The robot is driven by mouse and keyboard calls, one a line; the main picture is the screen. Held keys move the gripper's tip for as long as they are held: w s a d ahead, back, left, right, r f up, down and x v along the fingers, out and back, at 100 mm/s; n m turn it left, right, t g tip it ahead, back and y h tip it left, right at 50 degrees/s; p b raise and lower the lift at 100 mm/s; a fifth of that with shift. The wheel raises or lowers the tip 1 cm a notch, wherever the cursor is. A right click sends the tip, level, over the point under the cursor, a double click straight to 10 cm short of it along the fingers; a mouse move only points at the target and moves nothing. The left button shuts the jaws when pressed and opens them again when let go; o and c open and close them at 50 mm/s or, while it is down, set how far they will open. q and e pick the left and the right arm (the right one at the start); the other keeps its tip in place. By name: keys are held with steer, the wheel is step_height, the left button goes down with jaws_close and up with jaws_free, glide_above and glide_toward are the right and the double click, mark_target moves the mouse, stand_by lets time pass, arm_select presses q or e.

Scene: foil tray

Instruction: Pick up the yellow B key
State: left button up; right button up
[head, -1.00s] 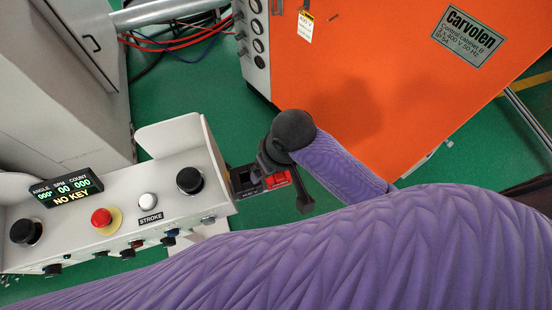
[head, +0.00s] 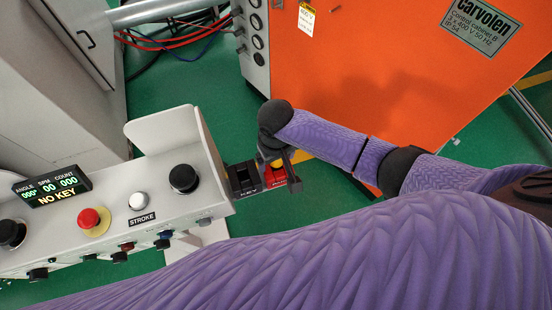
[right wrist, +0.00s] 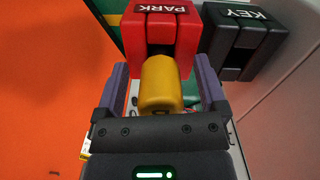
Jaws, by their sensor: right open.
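The yellow B key (right wrist: 160,85) sits at the red PARK block (right wrist: 160,35) in the right wrist view, its body reaching toward my gripper's palm. In the head view a small part of the yellow key (head: 277,163) shows above the red block (head: 275,181). My right gripper (right wrist: 161,70) is open, with one finger on each side of the key. Small gaps seem to remain between the key and the fingers. The left gripper is not in view.
A dark KEY block (right wrist: 240,38) stands beside the red one, also in the head view (head: 243,177). The grey control panel (head: 160,190) is to the left, its display (head: 52,187) reading NO KEY. An orange cabinet (head: 400,70) rises behind my arm.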

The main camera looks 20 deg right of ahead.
steer(key=c, duration=1.1)
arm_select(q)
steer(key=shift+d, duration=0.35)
arm_select(e)
jaws_close()
step_height(320, 180, up, 11)
steer(key=p, duration=0.5)
steer(key=shift+f, duration=0.1)
steer(key=shift+r+p, duration=0.75)
steer(key=shift+p, duration=0.25)
arm_select(q)
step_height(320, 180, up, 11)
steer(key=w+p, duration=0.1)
steer(key=p, duration=0.3)
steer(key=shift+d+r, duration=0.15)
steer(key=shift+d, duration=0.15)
arm_select(e)
step_height(320, 180, up, 3)
steer(key=shift+r, duration=0.15)
